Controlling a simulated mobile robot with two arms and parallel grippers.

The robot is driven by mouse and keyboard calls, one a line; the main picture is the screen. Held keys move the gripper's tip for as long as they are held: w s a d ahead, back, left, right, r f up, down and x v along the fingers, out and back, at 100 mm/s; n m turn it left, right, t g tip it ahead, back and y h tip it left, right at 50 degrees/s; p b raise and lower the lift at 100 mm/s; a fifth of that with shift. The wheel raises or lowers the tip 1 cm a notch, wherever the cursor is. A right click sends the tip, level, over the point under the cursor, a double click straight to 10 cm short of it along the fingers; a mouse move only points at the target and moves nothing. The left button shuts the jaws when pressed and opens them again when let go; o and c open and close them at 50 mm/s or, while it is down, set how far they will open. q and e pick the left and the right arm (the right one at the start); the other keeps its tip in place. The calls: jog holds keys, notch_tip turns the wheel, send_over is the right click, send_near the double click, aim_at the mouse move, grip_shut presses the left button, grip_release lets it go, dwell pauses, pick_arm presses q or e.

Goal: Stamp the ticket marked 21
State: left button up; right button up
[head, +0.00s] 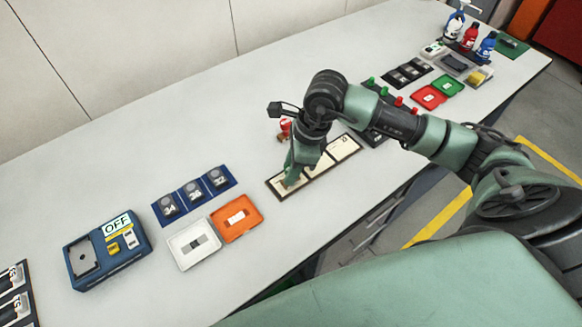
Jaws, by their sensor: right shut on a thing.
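A dark-framed tray holds a row of cream tickets: a near-left ticket (280,186), a middle one (322,165) and a far-right one (343,148). The print is too small or covered, so I cannot tell which is marked 21. My right gripper (291,182) points down over the near-left ticket, its fingertips at or just above the card. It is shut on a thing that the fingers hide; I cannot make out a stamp. My left gripper is out of view.
A blue numbered holder (193,195), an orange tray (258,222), a white tray (183,262) and a blue box marked OFF (135,258) stand to the left. Red (429,97) and green trays (447,85) and bottles (469,37) stand far right. The table's back is clear.

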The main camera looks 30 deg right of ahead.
jog(key=shift+s+f+b, duration=0.1)
jog(key=shift+f+b, duration=0.05)
jog(key=shift+b, duration=0.2)
dwell(1.2)
notch_tip(320, 180, up, 2)
jog(key=shift+p, duration=0.55)
jog(key=shift+r+p, duration=1.25)
jog(key=shift+r, duration=1.35)
